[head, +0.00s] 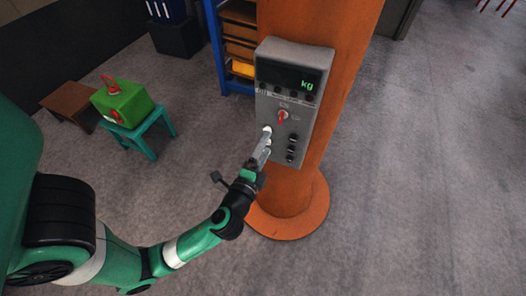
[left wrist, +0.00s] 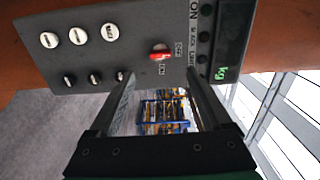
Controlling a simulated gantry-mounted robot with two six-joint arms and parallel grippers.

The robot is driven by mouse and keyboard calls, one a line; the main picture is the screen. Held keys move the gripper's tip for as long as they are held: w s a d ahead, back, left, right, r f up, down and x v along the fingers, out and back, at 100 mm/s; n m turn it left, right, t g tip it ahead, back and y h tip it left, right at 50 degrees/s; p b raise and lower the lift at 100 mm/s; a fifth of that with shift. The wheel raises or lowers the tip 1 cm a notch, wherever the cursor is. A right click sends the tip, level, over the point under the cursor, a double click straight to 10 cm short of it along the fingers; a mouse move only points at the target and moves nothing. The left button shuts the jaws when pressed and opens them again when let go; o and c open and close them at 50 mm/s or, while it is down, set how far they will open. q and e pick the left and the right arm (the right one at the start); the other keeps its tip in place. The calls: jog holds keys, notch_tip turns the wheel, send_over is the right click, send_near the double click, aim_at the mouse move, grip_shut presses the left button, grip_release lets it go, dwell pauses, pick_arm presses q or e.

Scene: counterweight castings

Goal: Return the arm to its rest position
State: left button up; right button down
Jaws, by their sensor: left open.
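My left arm (head: 190,243) reaches in from the lower left. My left gripper (head: 264,148) is in front of the lower left part of a grey control panel (head: 302,62). In the left wrist view the gripper (left wrist: 160,76) is open, with nothing between its fingers. The panel (left wrist: 130,25) fills the top of that view, rotated. It has a red switch (left wrist: 159,54), white round buttons (left wrist: 79,36), dark knobs and a dark display reading kg. I cannot tell whether a fingertip touches the panel. My right gripper is not in view.
The panel is fixed to an orange column (head: 318,190) with a round base. A blue shelf rack (head: 217,50) stands behind it. A green box (head: 122,103) sits on a teal stool (head: 148,126) beside a brown bench (head: 70,100). The floor at right is clear.

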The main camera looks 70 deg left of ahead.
pick_arm(q)
jog(key=shift+s+d, duration=0.5)
